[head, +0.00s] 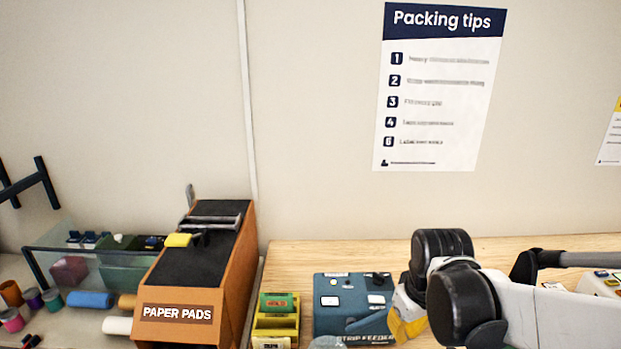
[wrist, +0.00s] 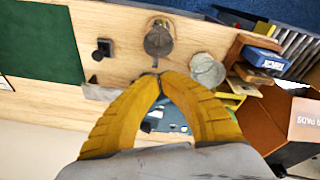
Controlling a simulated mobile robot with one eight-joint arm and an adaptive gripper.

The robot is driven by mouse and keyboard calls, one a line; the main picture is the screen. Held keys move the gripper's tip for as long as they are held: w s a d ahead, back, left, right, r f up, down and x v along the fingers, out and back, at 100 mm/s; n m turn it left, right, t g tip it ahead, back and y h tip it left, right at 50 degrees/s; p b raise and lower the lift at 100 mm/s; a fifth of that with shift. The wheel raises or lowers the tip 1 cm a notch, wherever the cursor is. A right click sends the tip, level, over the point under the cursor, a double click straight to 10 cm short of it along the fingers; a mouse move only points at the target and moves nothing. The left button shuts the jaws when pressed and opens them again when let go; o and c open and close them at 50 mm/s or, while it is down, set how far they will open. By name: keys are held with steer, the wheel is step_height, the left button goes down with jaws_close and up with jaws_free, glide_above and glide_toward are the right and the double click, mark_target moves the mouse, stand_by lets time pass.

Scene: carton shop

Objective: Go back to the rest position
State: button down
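My gripper shows in the wrist view (wrist: 160,74) as two yellow ribbed fingers whose tips meet. It is shut, and I see nothing held between the fingers. In the head view, a yellow part of my gripper (head: 407,326) shows beside the right end of the blue strip feeder (head: 345,312), with my arm reaching in from the right. The fingertips are hard to make out there. In the wrist view, part of the blue feeder (wrist: 165,116) shows through the gap between the fingers, behind them.
A wooden paper pads box (head: 215,275) stands left of the feeder, with a yellow bin (head: 277,326) between them. A clear container (head: 70,255) and several coloured rolls are at far left. In the wrist view, a green mat (wrist: 38,42) and grey round pieces (wrist: 207,70) lie on the bench.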

steer(key=s+f+m+t+b, duration=0.4)
steer(key=s+b, duration=0.5)
steer(key=b, duration=0.1)
steer(key=shift+s+f+t, duration=0.15)
steer(key=shift+f+t, duration=0.05)
steer(key=shift+t, duration=0.2)
stand_by(1.2)
